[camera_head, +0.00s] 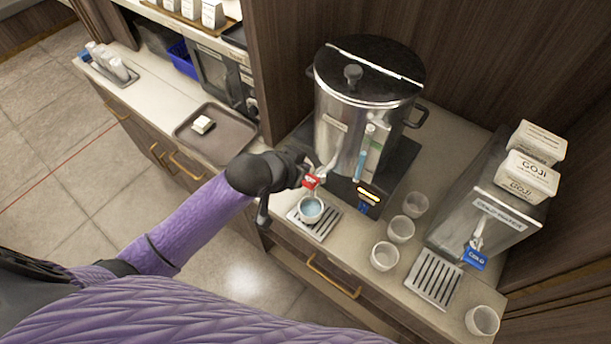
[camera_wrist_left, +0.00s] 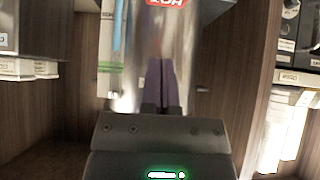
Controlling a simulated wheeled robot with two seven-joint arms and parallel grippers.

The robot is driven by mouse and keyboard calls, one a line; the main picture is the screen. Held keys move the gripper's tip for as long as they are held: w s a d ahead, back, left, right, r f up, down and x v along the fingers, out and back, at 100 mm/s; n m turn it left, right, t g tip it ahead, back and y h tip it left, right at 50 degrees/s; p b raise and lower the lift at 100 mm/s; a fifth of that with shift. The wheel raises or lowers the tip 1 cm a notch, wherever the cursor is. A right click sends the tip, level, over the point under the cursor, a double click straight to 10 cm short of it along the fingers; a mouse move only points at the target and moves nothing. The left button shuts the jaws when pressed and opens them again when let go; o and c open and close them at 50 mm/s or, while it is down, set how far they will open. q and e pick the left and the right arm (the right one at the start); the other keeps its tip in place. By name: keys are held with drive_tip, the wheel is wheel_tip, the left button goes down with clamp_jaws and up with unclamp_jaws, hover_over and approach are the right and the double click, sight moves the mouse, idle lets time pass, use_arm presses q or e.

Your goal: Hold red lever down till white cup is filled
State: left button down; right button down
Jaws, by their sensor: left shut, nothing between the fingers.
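The red lever (camera_head: 311,181) is on the front of a large steel water urn (camera_head: 335,110). In the left wrist view its red tag (camera_wrist_left: 166,3) shows at the top edge, partly cut off. My left gripper (camera_head: 302,172) is shut and empty, with its fingertips right at the lever; I cannot tell whether they touch it. In the left wrist view the closed fingers (camera_wrist_left: 161,88) stand in front of the steel urn. The white cup (camera_head: 311,218) stands upright below the lever, with bluish liquid inside; its exact level is unclear. My right gripper is not in view.
The cup stands on a slatted drip tray (camera_head: 325,229). Several empty cups, one of them here (camera_head: 385,256), stand to the right. A cold dispenser with a blue lever (camera_head: 476,259) is at far right. A brown tray (camera_head: 228,125) lies at left.

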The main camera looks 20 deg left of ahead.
sight(312, 176)
use_arm(q)
drive_tip(key=f, duration=0.1)
drive_tip(key=w+f, duration=0.1)
drive_tip(key=f, duration=0.2)
drive_tip(key=shift+w+d+f, duration=0.15)
drive_tip(key=shift+w+d, duration=0.05)
drive_tip(key=shift+d, duration=0.1)
drive_tip(key=shift+f+b, duration=0.3)
drive_tip(key=shift+f, duration=0.35)
